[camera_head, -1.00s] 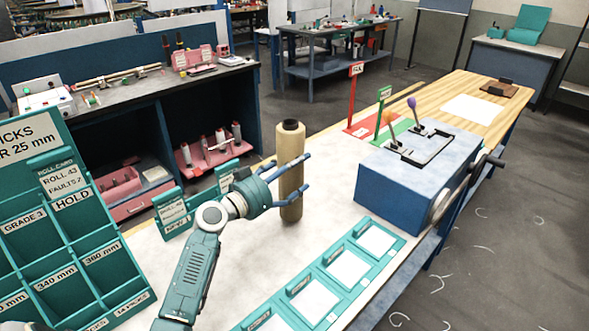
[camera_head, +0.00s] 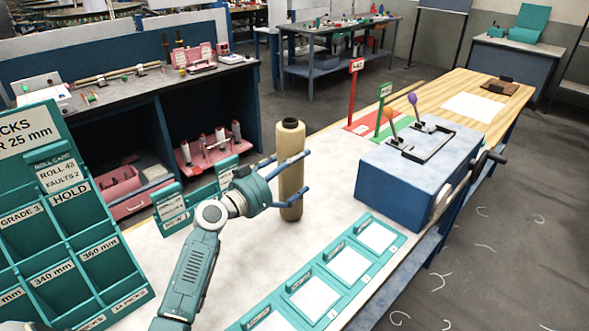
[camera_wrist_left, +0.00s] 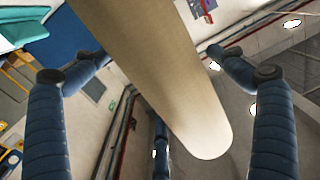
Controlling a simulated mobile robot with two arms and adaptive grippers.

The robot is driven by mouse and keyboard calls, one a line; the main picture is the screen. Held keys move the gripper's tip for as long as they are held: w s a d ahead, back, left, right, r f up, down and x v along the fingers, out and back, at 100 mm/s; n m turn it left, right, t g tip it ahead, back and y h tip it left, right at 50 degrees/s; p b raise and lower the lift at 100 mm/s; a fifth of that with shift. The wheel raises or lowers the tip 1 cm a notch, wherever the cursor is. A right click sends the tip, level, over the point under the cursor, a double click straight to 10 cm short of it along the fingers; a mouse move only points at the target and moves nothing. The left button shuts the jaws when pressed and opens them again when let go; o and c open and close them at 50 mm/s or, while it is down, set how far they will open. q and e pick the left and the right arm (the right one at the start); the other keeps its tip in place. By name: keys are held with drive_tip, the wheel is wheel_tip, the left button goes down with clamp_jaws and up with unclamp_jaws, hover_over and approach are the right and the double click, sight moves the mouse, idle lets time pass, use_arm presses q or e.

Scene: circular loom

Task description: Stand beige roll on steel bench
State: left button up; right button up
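The beige roll (camera_head: 290,172), a tall tube with a dark core at its top end, is upright on the pale top of the steel bench (camera_head: 335,208). My left gripper (camera_head: 308,170) reaches in from the left at mid-height, one blue finger passing behind the roll and one in front. In the left wrist view, the roll (camera_wrist_left: 160,70) runs between the spread fingers of my left gripper (camera_wrist_left: 160,68), with a gap on its right side. The contact under the roll's base is too small to judge. My right gripper is out of view.
A blue lever box (camera_head: 412,185) stands to the right. Teal card trays (camera_head: 348,262) line the bench's front edge. A teal rack (camera_head: 75,225) is at left, and small teal holders (camera_head: 172,210) stand behind my gripper. Red and green flags stand behind.

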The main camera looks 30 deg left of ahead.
use_arm(q)
drive_tip(key=shift+f, duration=0.2)
drive_tip(key=shift+s+a, duration=0.2)
drive_tip(key=shift+s, duration=0.35)
drive_tip(key=v, duration=1.1)
drive_tip(key=shift+r, duration=0.2)
drive_tip(key=shift+f, duration=0.15)
